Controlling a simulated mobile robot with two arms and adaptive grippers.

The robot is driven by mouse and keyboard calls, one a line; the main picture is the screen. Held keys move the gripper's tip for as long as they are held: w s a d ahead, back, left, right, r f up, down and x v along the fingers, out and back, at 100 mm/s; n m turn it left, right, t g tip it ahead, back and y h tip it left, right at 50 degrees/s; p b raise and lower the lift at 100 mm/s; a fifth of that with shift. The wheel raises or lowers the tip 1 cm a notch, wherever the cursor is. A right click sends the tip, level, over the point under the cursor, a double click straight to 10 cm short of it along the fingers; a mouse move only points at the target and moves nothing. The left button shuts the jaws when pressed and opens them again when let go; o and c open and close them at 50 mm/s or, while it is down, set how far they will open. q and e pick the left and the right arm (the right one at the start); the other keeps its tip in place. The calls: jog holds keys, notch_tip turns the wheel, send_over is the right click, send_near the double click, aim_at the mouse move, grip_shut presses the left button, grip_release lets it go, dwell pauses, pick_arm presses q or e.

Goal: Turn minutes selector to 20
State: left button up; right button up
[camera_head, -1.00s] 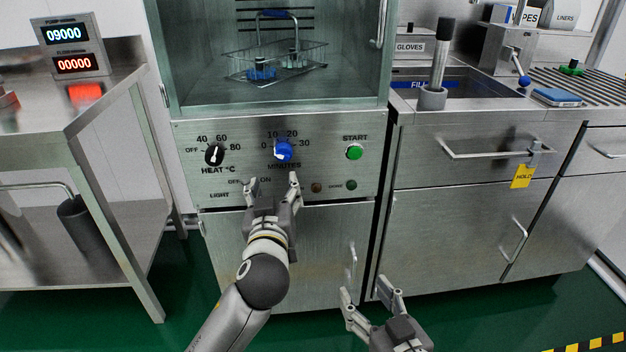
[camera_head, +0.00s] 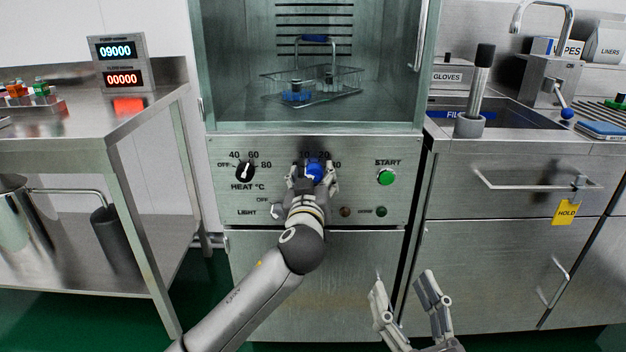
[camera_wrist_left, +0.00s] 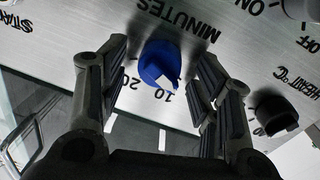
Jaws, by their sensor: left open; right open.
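The blue minutes selector (camera_head: 315,169) is on the washer's front panel, between the heat knob and the start button. My left gripper (camera_head: 313,173) is at the selector with its fingers open, one on each side. In the left wrist view the blue selector (camera_wrist_left: 159,63) sits between the two open fingers, with gaps visible beside it. My right gripper (camera_head: 411,300) is open and empty, low in front of the washer's lower door.
The black heat knob (camera_head: 245,171) is left of the selector and the green start button (camera_head: 387,177) right of it. A wire basket (camera_head: 335,85) stands in the chamber above. A steel table (camera_head: 150,115) is at left, a sink counter (camera_head: 500,140) at right.

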pick_arm(q)
jog(key=shift+w, duration=0.3)
pick_arm(e)
jog(key=shift+s+r, duration=0.1)
jog(key=shift+r, duration=0.2)
pick_arm(q)
jog(key=shift+c, duration=0.2)
jog(key=c, duration=1)
pick_arm(e)
jog(key=shift+f, duration=0.1)
